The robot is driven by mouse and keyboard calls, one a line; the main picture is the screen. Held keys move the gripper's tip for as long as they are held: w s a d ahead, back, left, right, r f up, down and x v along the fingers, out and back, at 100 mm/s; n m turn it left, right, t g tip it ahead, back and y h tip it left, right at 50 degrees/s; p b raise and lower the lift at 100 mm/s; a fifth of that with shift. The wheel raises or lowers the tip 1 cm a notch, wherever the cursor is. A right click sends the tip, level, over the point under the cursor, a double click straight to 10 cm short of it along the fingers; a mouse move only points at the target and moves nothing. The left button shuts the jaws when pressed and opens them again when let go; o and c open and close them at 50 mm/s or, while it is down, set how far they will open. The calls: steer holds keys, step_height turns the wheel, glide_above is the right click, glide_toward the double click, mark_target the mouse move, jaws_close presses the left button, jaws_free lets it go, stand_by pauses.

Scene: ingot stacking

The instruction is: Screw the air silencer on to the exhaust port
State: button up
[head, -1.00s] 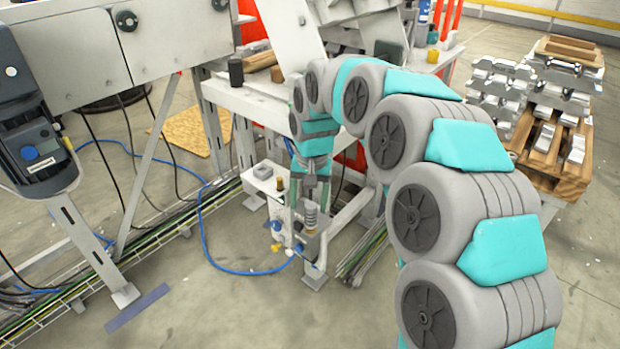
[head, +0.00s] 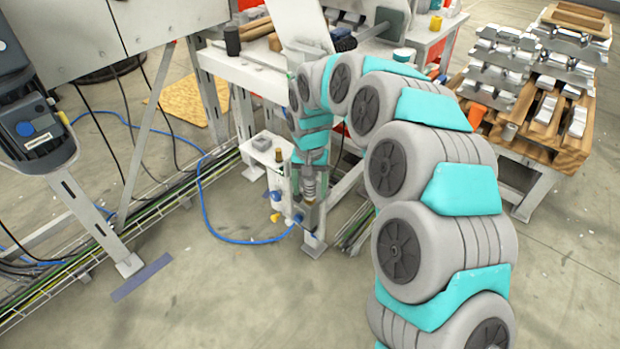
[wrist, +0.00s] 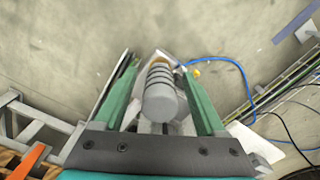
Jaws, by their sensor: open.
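The air silencer (wrist: 160,98), a grey ribbed cylinder with dark rings, lies between the two green fingers of my gripper (wrist: 160,72) in the wrist view. The fingers stand apart on either side of it, with visible gaps. In the head view the silencer (head: 309,183) is upright below my wrist, at the small valve unit by the frame leg, with my gripper (head: 308,190) around it. The exhaust port is hidden under the silencer, so I cannot tell whether the threads are engaged.
A blue hose (head: 205,215) loops over the floor. A workbench (head: 250,75) is behind, and a pallet of ingots (head: 540,150) is at the right. The front floor is clear.

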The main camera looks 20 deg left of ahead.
jaws_close()
steer(key=shift+f, duration=0.1)
stand_by(1.1)
